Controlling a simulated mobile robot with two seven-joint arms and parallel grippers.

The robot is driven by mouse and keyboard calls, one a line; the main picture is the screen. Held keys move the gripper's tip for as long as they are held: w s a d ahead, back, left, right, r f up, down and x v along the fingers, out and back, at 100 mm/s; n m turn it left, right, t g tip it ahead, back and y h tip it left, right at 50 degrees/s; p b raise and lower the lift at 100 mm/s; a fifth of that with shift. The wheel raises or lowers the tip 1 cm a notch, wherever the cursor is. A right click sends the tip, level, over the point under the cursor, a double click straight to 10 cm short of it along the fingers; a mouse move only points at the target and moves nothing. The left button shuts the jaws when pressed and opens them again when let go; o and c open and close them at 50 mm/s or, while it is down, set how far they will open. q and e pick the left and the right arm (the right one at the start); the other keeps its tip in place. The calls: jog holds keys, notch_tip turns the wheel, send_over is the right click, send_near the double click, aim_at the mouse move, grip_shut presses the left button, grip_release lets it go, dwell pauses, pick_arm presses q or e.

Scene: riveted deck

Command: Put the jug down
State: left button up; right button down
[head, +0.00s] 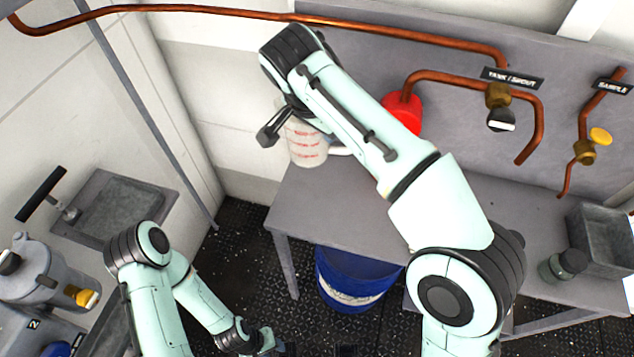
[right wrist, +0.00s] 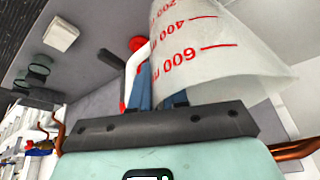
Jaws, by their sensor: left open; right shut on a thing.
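The jug (head: 307,148) is translucent white with red measuring marks and a white handle. In the head view it is partly behind my right arm, at the left end of the grey bench (head: 300,195). I cannot tell whether its base touches the bench. My left gripper (head: 272,346) is open and low at the bottom edge of the head view, far from the jug.
A red object (head: 402,114) stands on the bench behind my right arm. Copper pipes with valves (head: 498,97) run along the back wall. A grey bin (head: 603,240) and a dark green-topped item (head: 563,265) are at right. A blue bucket (head: 352,280) stands under the bench.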

jog(key=shift+s+f+b, duration=0.15)
jog(key=shift+f+b, duration=1.6)
jog(key=shift+f, duration=7.1)
pick_arm(q)
jog(key=f, duration=0.2)
jog(key=s+f, duration=0.1)
jog(key=f, duration=0.1)
jog(key=shift+s, duration=0.15)
jog(key=shift+f, duration=0.1)
pick_arm(e)
jog(key=c, duration=1.5)
grip_release()
jog(key=shift+f, duration=0.15)
jog(key=o, duration=0.4)
